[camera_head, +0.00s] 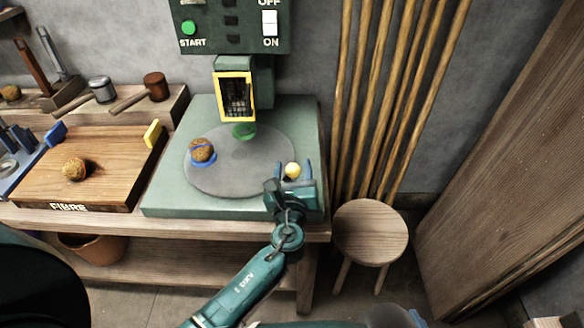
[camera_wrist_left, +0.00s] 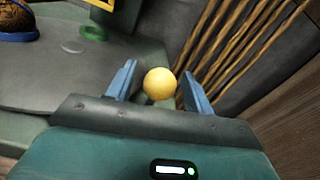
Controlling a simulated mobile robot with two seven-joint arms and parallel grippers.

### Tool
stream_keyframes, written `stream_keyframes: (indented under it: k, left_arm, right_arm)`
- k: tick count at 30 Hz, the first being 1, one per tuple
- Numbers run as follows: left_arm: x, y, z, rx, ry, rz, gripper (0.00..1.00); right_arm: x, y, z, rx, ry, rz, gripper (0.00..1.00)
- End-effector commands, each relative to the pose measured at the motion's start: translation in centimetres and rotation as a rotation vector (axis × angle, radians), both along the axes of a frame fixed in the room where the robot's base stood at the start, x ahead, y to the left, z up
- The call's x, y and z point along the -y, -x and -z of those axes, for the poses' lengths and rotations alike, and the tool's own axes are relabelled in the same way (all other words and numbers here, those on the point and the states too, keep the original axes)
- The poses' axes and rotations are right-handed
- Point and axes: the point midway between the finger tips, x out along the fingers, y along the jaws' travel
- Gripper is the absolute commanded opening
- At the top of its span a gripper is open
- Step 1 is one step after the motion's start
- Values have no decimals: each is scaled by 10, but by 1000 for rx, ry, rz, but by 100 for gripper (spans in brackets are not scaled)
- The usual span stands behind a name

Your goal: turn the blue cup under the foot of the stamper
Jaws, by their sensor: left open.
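The blue cup (camera_head: 212,156) sits on the left part of the round grey turntable (camera_head: 240,176) with a brown fibre ball (camera_head: 201,147) in it. In the left wrist view the cup (camera_wrist_left: 18,37) is at the top left. The stamper (camera_head: 236,72) stands at the back, with a yellow-framed dark grille above a green ring (camera_head: 244,131) on the turntable. A pale yellow knob (camera_head: 292,170) is at the turntable's right edge. My left gripper (camera_head: 290,172) is open with the knob (camera_wrist_left: 160,83) between its fingers, gaps showing. My right gripper is out of view.
A wooden board (camera_head: 110,175) with a fibre ball (camera_head: 75,169) lies left of the green base (camera_head: 165,203). Mallets lie behind it. Wooden poles (camera_head: 385,100) lean at the right, above a round stool (camera_head: 370,232).

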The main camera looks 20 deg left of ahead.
Motion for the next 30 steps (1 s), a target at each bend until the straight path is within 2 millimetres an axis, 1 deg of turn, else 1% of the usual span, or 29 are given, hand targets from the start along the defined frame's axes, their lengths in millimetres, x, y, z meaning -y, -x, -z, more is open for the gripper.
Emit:
stream_keyframes:
  k: [3,22,30]
  left_arm:
    - [0,0,0,0,0,0,51]
    - [0,0,0,0,0,0,0]
    - [-1,0,0,0,0,4,0]
  right_arm:
    - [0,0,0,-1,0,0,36]
    - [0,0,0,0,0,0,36]
    - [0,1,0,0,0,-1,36]
